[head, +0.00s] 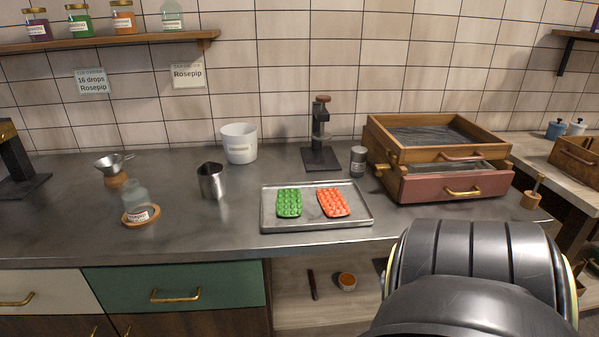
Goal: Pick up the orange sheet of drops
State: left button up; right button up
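The orange sheet of drops (333,203) lies flat on the right half of a metal tray (318,223) on the counter. A green sheet of drops (289,203) lies beside it on the left half, with a small gap between them. A large dark part of my own arm fills the lower right of the head view, in front of the counter edge. Neither gripper's fingers can be seen.
Behind the tray are a white bucket (239,143), a dark stand (321,150) and a small metal tin (357,161). A wooden roller box (440,160) stands to the right. A metal cup (211,181) and glass bottle (136,194) are to the left.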

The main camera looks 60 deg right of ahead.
aim_at(332, 201)
jog(key=z, duration=0.85)
jog(key=i, duration=1.1)
jog(key=z, duration=1.15)
